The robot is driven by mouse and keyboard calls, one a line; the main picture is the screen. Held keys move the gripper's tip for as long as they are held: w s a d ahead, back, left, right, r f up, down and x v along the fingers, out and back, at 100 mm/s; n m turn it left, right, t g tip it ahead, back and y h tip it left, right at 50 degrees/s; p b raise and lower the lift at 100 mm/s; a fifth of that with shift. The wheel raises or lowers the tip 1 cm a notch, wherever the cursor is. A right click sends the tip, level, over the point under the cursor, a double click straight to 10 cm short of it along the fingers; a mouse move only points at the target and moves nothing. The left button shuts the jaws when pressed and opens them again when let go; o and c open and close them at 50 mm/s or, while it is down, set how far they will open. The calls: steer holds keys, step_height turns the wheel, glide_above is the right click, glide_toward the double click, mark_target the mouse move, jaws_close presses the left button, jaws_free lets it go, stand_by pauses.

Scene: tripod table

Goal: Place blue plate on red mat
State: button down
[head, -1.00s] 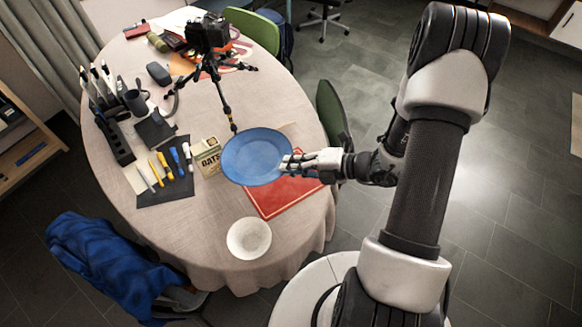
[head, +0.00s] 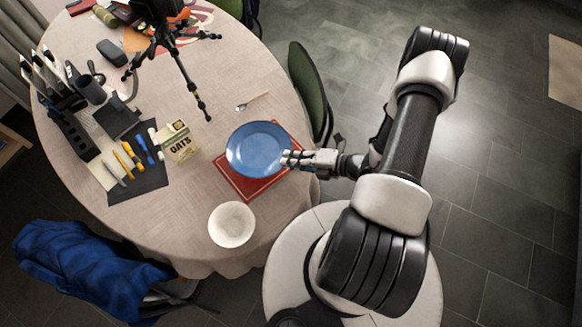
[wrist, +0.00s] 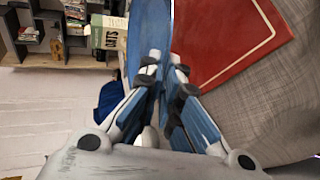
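The blue plate (head: 257,147) is over the red mat (head: 249,189) in the head view, held roughly level. It covers much of the mat, whose front and right parts show. I cannot tell whether the plate touches the mat or hovers just above it. My gripper (head: 288,159) is shut on the plate's right rim. In the wrist view, the plate (wrist: 149,28) runs between the fingertips of my gripper (wrist: 164,66), seen nearly edge-on, with the red mat (wrist: 215,40) beside it.
A white bowl (head: 232,225) stands in front of the mat. An oats carton (head: 178,142) stands left of the plate. A spoon (head: 252,101) lies behind it, and a black tripod (head: 170,38) stands farther back. A green chair (head: 308,90) is at the table's right edge.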

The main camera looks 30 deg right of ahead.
mark_target(291, 170)
step_height(291, 170, down, 5)
steer(key=shift+w+r+b, duration=0.1)
steer(key=shift+b, duration=0.6)
steer(key=c, duration=2.1)
jaws_free()
